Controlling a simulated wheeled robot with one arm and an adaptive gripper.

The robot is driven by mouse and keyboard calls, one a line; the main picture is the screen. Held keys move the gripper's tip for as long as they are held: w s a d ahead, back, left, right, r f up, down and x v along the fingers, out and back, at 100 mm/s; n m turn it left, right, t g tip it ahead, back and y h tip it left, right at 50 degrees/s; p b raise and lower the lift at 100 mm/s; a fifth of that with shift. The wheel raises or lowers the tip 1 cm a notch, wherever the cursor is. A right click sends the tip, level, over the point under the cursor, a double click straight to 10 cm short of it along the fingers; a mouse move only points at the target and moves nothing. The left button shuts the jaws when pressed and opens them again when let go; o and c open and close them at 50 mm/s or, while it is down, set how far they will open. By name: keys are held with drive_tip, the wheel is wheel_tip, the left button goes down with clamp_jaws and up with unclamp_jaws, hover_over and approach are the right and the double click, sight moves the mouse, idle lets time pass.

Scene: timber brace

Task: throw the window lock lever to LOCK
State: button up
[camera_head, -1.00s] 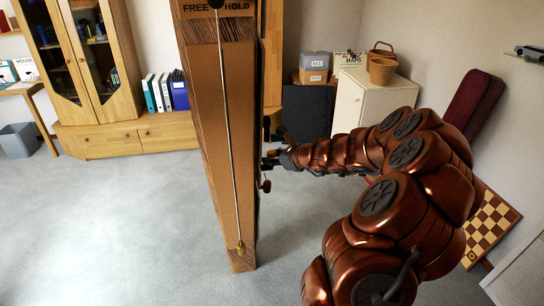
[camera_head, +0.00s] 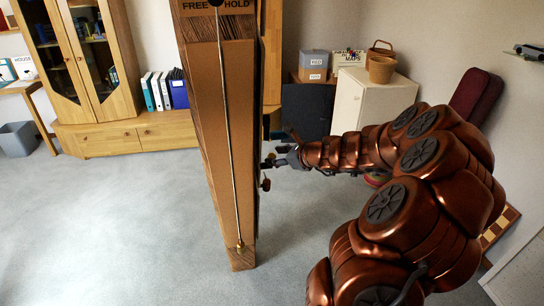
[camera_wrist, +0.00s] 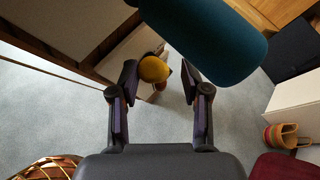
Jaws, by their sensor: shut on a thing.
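My gripper (camera_head: 280,154) is at the right side of the tall brown post (camera_head: 226,130), partly hidden by its edge. In the wrist view my gripper (camera_wrist: 157,82) has its two dark fingers on either side of a round yellow knob (camera_wrist: 154,69), and is shut on it. I cannot tell whether this knob belongs to the lock lever. No lever marked LOCK can be read; the post's top reads FREE and HOLD.
A teal cylinder (camera_wrist: 208,36) hangs close above the right finger in the wrist view. A thin rod with a brass end runs down the post's face. A white cabinet (camera_head: 362,100) stands behind my arm. The grey floor (camera_head: 110,215) at left is clear.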

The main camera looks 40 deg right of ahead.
drive_tip(key=v, duration=0.8)
drive_tip(key=shift+s+d, duration=0.25)
drive_tip(key=shift+s, duration=0.05)
idle(0.3)
